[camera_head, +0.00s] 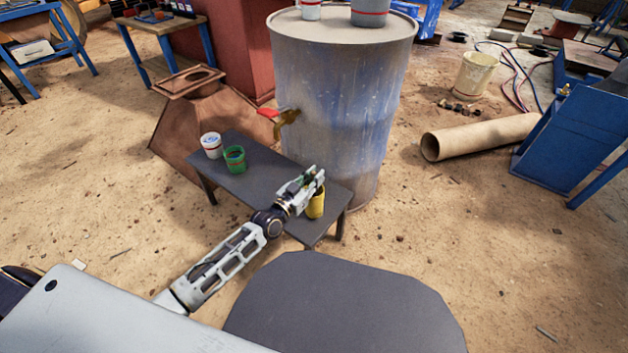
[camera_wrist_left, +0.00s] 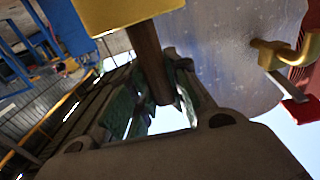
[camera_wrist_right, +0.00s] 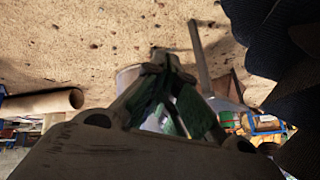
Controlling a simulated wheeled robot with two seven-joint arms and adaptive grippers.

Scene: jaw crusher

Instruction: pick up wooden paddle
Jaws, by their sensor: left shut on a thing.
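The wooden paddle's brown handle (camera_wrist_left: 147,58) is between the fingers of my left gripper (camera_wrist_left: 170,82) in the left wrist view. That gripper is shut on it. A yellow cup (camera_wrist_left: 112,12) is close beside the handle; I cannot tell whether the paddle is still inside it. In the head view my left gripper (camera_head: 309,180) is at the mouth of the yellow cup (camera_head: 316,205), which stands on a small dark table (camera_head: 262,188). The paddle is hard to make out there. My right gripper (camera_wrist_right: 161,62) shows only in the right wrist view, shut with nothing seen between its fingertips.
A white cup (camera_head: 211,146) and a green cup (camera_head: 235,159) stand at the table's left end. A large blue-grey barrel (camera_head: 342,95) with a brass tap (camera_head: 286,122) stands right behind the table. A brown pipe (camera_head: 480,137) lies on the sandy floor.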

